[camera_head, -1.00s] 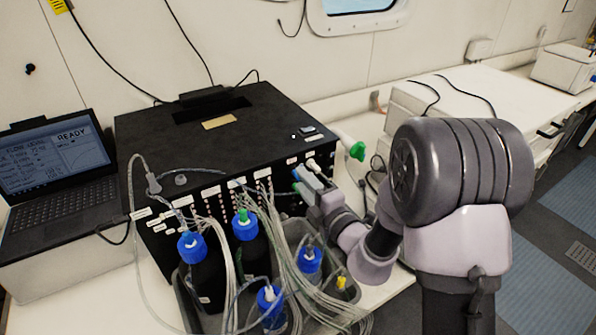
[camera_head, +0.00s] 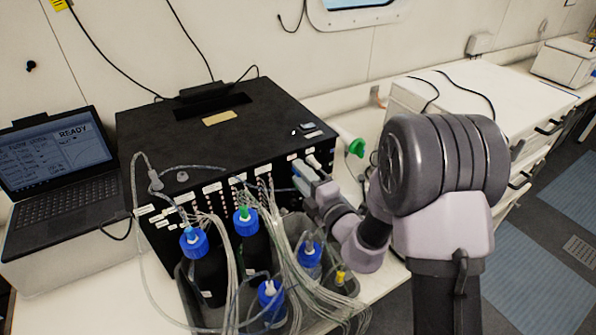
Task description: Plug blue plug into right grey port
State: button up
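My gripper (camera_head: 305,181) is at the right end of the front panel of a black box (camera_head: 240,122), its tip close to the panel. A small bit of blue (camera_head: 296,171), likely the blue plug, shows at the fingertips; the fingers and the plug overlap, so the grip itself is hard to make out. A light-coloured fitting (camera_head: 313,161) sits on the panel just right of and above the gripper tip. I cannot make out the right grey port apart from it; the area behind the fingers is hidden.
Bottles with blue caps (camera_head: 194,242) stand in a grey tray before the box, with many thin clear tubes (camera_head: 285,245) running up to the panel. A green-tipped white tube (camera_head: 356,147) lies right of the box. A laptop (camera_head: 62,165) stands at left.

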dwell(0.9)
grip_shut()
dwell(1.4)
jog(key=v, duration=0.6)
jog(key=shift+b, duration=0.45)
dwell(0.5)
